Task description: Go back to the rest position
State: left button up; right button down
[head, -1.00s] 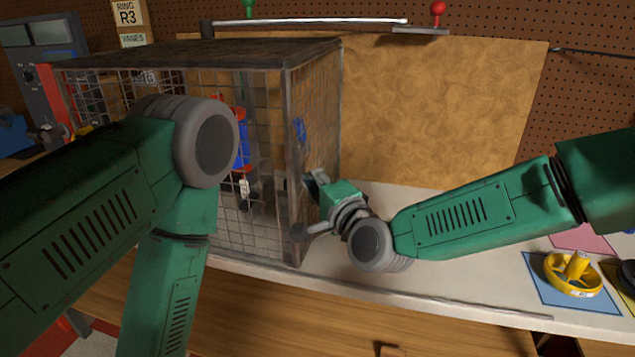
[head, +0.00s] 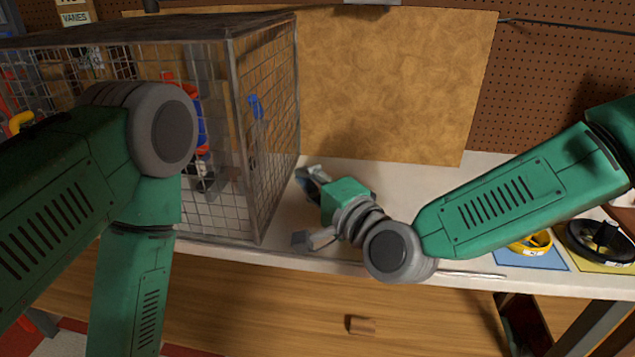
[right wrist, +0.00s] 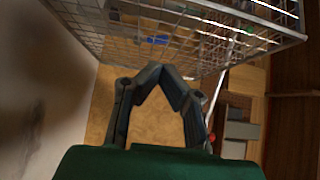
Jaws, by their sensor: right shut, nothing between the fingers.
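My right gripper (head: 308,176) is in the head view, over the bench just right of the wire cage (head: 270,120). It is apart from the cage and holds nothing. In the right wrist view its two dark fingers (right wrist: 163,72) come together at the tips, with the cage mesh beyond them. My left arm comes in from the left, in front of the cage, and bends down. Its forearm runs out of the bottom of the head view, so my left gripper is not seen.
Red and blue parts (head: 203,130) show inside the cage. A yellow ring part (head: 532,243) lies on a blue mat (head: 525,262), and a black ring part (head: 597,240) on a yellow mat, both at the right. A tan board (head: 400,80) stands behind. The bench's middle is bare.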

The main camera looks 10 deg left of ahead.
jog(key=s+d+f+n+g+h+b, duration=0.1)
jog(key=s+d+f+n+g+h, duration=0.1)
jog(key=s+d+f, duration=0.6)
jog(key=s+d+f+n+g+h, duration=0.25)
jog(key=d+f, duration=0.25)
jog(key=f, duration=0.7)
jog(key=s+d+f+n+g+h+b, duration=0.1)
jog(key=s+d+f+g+h, duration=0.15)
jog(key=s+d+f, duration=0.65)
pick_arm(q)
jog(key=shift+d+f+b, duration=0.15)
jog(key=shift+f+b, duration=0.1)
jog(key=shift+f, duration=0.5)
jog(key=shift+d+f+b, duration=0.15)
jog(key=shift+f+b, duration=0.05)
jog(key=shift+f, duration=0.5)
pick_arm(e)
jog(key=s+d+f+n+g+h, duration=0.2)
jog(key=s+d, duration=0.4)
jog(key=d, duration=0.3)
jog(key=s+d+f+n+g+h, duration=0.1)
jog(key=s+d+f+g+h, duration=0.1)
jog(key=s+d+f+h, duration=0.2)
jog(key=shift+s+d+f+n+g, duration=0.35)
jog(key=shift+s+d+f, duration=1.15)
jog(key=shift+d, duration=1.25)
